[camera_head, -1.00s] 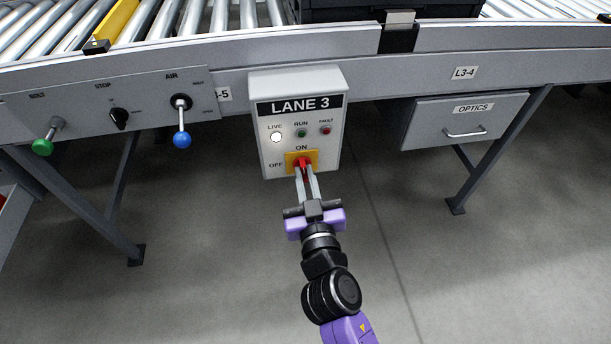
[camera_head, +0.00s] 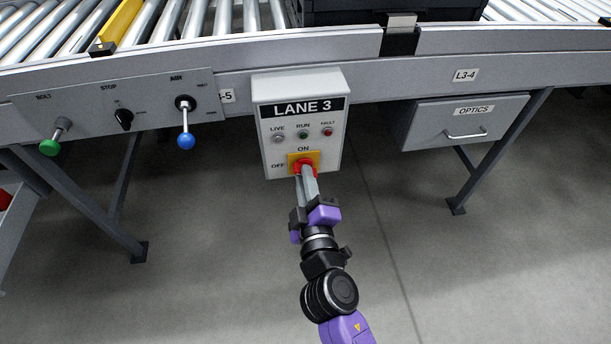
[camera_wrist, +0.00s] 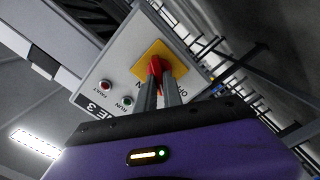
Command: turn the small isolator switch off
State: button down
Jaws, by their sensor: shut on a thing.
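The small isolator switch is a red knob (camera_head: 304,167) on a yellow plate (camera_head: 317,157), low on the grey LANE 3 box (camera_head: 332,111). ON is printed above the plate and OFF to its left. My gripper (camera_head: 306,176) is shut on the red knob and turned at an angle. The wrist view shows the knob (camera_wrist: 155,66) between the two fingers (camera_wrist: 159,90). The fingers hide part of the knob in the head view. The LIVE lamp (camera_head: 278,138) looks grey and unlit. The RUN lamp is dark green and the FAULT lamp dark red.
To the left is a panel with a green-knobbed BOLT handle (camera_head: 50,147), a black STOP knob (camera_head: 124,119) and a blue-ended AIR lever (camera_head: 186,141). An OPTICS drawer (camera_head: 464,124) hangs to the right. Conveyor rollers (camera_head: 190,20) run above. The floor below is open.

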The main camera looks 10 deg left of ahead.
jog(key=n+p, duration=0.1)
jog(key=n, duration=0.5)
jog(key=shift+f, duration=0.2)
jog(key=shift+a+n, duration=0.1)
jog(key=shift+n, duration=0.2)
jog(key=c, duration=1.5)
grip_release()
jog(key=shift+s, duration=0.1)
jog(key=v, duration=0.7)
jog(key=shift+s, duration=0.35)
